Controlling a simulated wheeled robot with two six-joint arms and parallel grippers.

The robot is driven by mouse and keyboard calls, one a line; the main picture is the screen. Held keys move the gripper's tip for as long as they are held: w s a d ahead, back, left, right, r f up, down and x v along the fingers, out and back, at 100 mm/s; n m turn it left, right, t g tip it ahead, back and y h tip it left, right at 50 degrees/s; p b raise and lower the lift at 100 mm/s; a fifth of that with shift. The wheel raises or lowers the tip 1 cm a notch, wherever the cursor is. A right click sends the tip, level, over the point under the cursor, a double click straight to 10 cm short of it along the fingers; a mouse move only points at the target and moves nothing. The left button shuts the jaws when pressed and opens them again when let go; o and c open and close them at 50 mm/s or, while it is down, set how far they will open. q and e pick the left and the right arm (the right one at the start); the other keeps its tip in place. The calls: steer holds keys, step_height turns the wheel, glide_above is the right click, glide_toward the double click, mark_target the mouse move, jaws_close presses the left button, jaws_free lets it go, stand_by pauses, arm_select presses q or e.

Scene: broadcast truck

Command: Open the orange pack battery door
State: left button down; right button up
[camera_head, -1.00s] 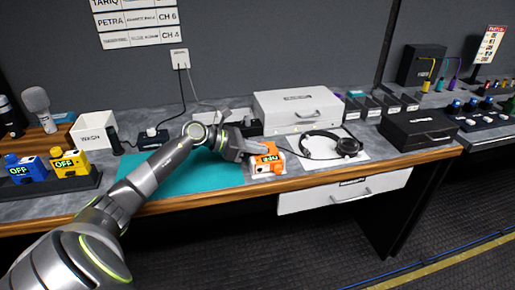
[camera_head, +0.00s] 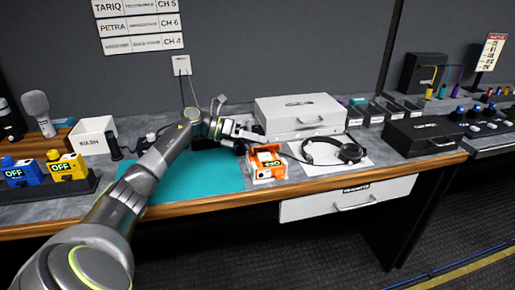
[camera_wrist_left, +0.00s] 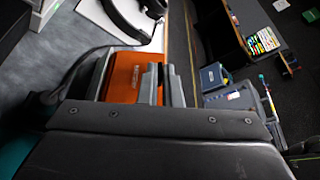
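The orange pack (camera_head: 267,172) stands on the counter just right of the teal mat, its lit display facing the front. It also shows in the wrist view (camera_wrist_left: 124,74) as an orange face just beyond my left gripper. My left gripper (camera_head: 256,138) is above and behind the pack's top. In the wrist view its two grey fingers (camera_wrist_left: 162,84) are close together, with nothing visible between them, beside the orange face. I cannot tell whether they touch the pack. The battery door is too small to make out, so its state is unclear. My right gripper is out of view.
Headphones (camera_head: 335,152) lie on a white sheet right of the pack. A white case (camera_head: 300,114) stands behind it. A teal mat (camera_head: 185,178) lies to the left, and blue and yellow packs (camera_head: 68,167) stand in a holder at far left. The counter's wooden front edge is close.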

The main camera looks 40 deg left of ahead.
arm_select(q)
steer(key=shift+w+a+n+h+b, duration=0.35)
steer(key=shift+a+n+h+b, duration=0.1)
steer(key=shift+n, duration=0.25)
steer(key=shift+w+a+r+n+h+b, duration=0.15)
steer(key=shift+w+a+n+h+b, duration=0.2)
steer(key=shift+n+b, duration=0.3)
steer(key=shift+w+a+n+h+b, duration=0.3)
steer(key=shift+n+h+b, duration=0.1)
steer(key=shift+n+b, duration=0.3)
steer(key=shift+w+a+n+g+h+b, duration=0.35)
steer(key=shift+a+n+h+b, duration=0.2)
steer(key=shift+n+b, duration=0.5)
steer(key=shift+w+a+n+b, duration=0.2)
steer(key=shift+n+b, duration=0.1)
steer(key=shift+n, duration=0.3)
steer(key=shift+w+n+h, duration=0.1)
steer(key=shift+n+h, duration=0.15)
steer(key=shift+n, duration=0.05)
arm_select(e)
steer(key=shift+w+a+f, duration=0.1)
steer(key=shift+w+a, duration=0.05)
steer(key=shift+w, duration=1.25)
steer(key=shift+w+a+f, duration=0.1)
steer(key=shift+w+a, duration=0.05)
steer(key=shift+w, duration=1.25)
